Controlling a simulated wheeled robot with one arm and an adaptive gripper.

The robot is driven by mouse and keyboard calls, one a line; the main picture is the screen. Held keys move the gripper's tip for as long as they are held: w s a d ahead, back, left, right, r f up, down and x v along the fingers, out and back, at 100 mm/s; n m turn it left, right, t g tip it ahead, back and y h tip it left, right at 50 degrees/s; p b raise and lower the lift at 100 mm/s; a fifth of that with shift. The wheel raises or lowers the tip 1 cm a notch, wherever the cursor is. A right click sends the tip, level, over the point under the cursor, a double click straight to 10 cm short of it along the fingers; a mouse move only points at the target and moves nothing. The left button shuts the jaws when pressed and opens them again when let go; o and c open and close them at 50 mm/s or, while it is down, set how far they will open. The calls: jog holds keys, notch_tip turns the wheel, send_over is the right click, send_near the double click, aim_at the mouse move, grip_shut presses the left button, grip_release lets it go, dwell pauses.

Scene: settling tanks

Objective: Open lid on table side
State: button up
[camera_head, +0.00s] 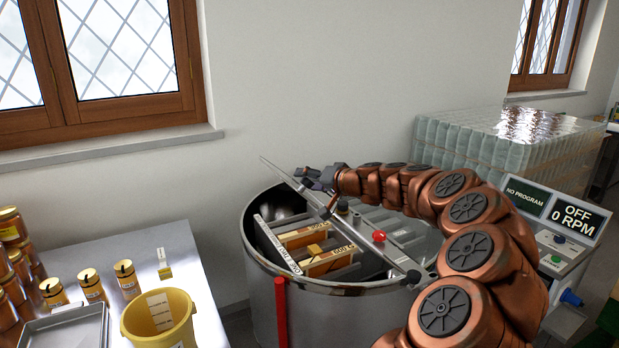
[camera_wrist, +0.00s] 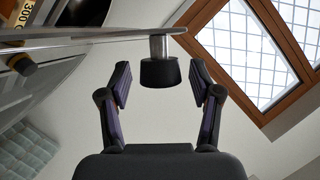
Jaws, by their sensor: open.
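The round steel tank (camera_head: 266,262) stands right of the table, with a bar across its top. Its table side is uncovered, and wooden frames (camera_head: 300,237) show inside. A thin lid (camera_head: 285,175) is seen nearly edge-on, raised and tilted above the tank's back rim. In the wrist view the lid edge (camera_wrist: 100,35) runs across the top, with a black knob (camera_wrist: 160,73) on a metal stem. My gripper (camera_head: 316,178) is at the lid's far face. In the wrist view my gripper (camera_wrist: 161,84) is open, one finger on each side of the knob, with gaps visible.
The table (camera_head: 180,250) at left holds jars (camera_head: 92,285), a yellow bucket (camera_head: 160,318) and a tray (camera_head: 65,330). A control panel (camera_head: 565,225) reads OFF, 0 RPM. Wrapped jars (camera_head: 500,140) stand behind. The wall is close behind the tank.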

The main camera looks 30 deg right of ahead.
jog(key=shift+c, duration=0.3)
grip_shut()
dwell(0.4)
